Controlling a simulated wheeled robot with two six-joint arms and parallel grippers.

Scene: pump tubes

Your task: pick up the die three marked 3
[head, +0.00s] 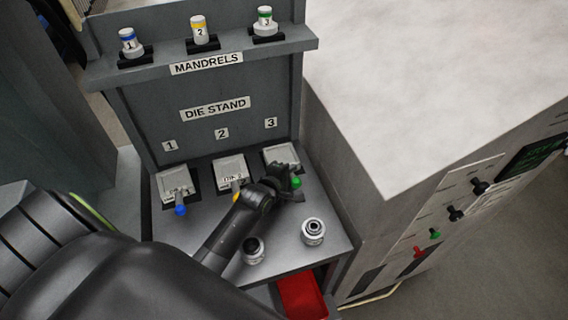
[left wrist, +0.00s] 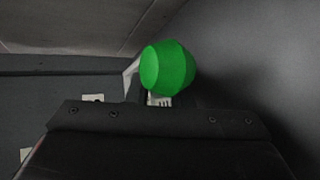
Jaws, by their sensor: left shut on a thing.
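The die three (head: 279,155) is a pale metal block with a green knob (head: 296,182), on the die stand (head: 318,226) below the label 3. My left gripper (head: 283,176) reaches over the stand from the lower left and is shut on the die three at its knob end. The fingers hide part of the die and its handle. In the left wrist view the green knob (left wrist: 168,67) fills the middle, just beyond the dark gripper body. My right gripper is not in view.
Die one (head: 175,181) with a blue knob and die two (head: 230,170) with a yellow knob sit to the left. Two round metal fittings (head: 313,231) (head: 253,250) stand in front. Mandrels (head: 199,30) stand on the shelf above. A large grey cabinet (head: 400,150) borders the right.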

